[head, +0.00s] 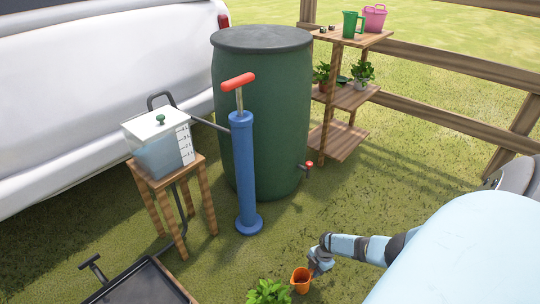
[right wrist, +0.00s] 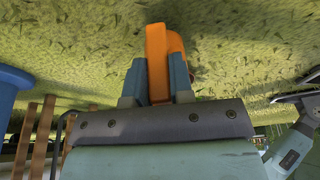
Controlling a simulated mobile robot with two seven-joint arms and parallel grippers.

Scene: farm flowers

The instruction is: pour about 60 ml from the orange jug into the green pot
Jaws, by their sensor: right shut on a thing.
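The orange jug (head: 300,282) is near the bottom edge of the head view, low over the grass. My right gripper (head: 314,267) is at its right side. In the right wrist view my right gripper (right wrist: 157,72) has its two fingers shut on an upright orange part of the jug (right wrist: 156,45). The jug looks roughly upright; its contents are not clear. A leafy green plant (head: 268,292) is just left of the jug. The frame edge cuts it off, and no green pot can be made out under it. My left gripper is not in view.
A blue pump (head: 244,175) stands before a dark green barrel (head: 270,100) with a red tap. A clear tank (head: 160,142) sits on a wooden stool (head: 172,180). A black tray (head: 140,285) is at bottom left. A wooden shelf (head: 352,97) holds plants, a green jug (head: 351,24) and a pink container (head: 375,18).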

